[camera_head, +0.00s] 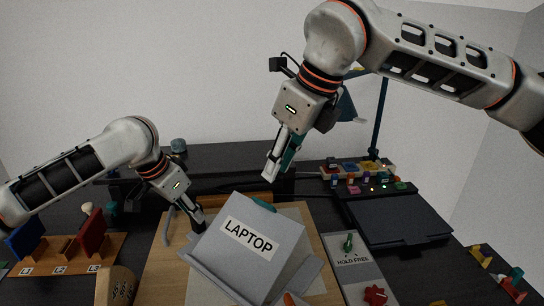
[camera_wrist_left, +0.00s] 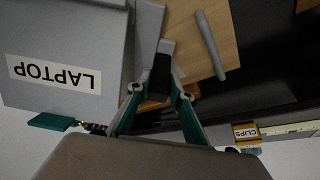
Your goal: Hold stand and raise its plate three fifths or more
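The stand has a grey plate (camera_head: 262,258) labelled LAPTOP, tilted up, with a teal tab (camera_head: 263,204) on its upper edge. The plate (camera_wrist_left: 60,98) and the tab (camera_wrist_left: 54,122) also show in the left wrist view. My left gripper (camera_head: 197,224) is low at the stand's left side. In its wrist view, its dark fingertips (camera_wrist_left: 162,65) are together at the grey side bar (camera_wrist_left: 149,30) of the stand and look closed on it. My right gripper (camera_head: 279,167) points down above and behind the tab, apart from it and apparently empty; its finger gap is unclear.
A wooden board (camera_head: 160,276) lies under the stand. Right are a HOLD FREE panel (camera_head: 356,274) with a green lever and red knob, and a dark flat panel (camera_head: 398,222). Left is a rack (camera_head: 62,252) with blue and red panels. A lamp (camera_head: 379,120) stands behind.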

